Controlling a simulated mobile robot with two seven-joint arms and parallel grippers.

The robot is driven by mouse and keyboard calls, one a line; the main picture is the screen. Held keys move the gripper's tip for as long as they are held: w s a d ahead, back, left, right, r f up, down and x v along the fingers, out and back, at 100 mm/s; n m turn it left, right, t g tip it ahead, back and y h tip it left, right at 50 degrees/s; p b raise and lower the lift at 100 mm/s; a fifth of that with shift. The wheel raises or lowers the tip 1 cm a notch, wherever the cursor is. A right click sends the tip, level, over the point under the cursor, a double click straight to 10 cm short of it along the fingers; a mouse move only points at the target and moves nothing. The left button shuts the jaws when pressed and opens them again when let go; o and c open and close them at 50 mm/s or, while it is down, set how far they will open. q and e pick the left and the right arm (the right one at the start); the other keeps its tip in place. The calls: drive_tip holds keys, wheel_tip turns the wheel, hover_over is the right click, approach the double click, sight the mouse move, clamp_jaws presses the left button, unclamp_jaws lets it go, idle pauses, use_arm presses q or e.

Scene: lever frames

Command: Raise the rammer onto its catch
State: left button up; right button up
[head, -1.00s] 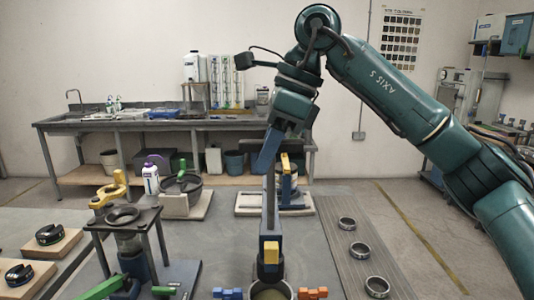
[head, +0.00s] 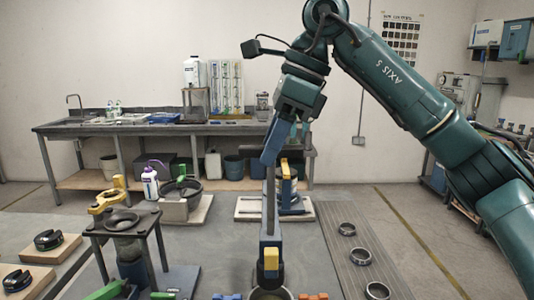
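What I take for the rammer stands at the centre of the head view: an upright grey rod (head: 269,205) meets a blue housing with a yellow block (head: 271,262) at its foot. A dark crossbar (head: 303,152) is near the rod's top. Below the housing is a round cup (head: 268,294), cut by the lower edge. My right gripper (head: 268,156) points down at the rod's top by the crossbar. Its blue fingers overlap there, so I cannot tell whether they grip anything. I cannot make out the catch for certain. My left gripper is not in view.
A blue and yellow device (head: 288,190) on a pale base stands behind the rod. A dark stand (head: 120,225) and green handles are at left. Metal rings (head: 361,257) lie on a grey strip at right. Orange (head: 313,297) and blue blocks flank the cup.

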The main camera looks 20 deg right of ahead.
use_arm(q)
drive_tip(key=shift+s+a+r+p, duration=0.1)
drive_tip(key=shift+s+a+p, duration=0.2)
drive_tip(key=shift+p, duration=0.65)
use_arm(e)
drive_tip(key=v, duration=1.1)
drive_tip(key=shift+s, duration=0.1)
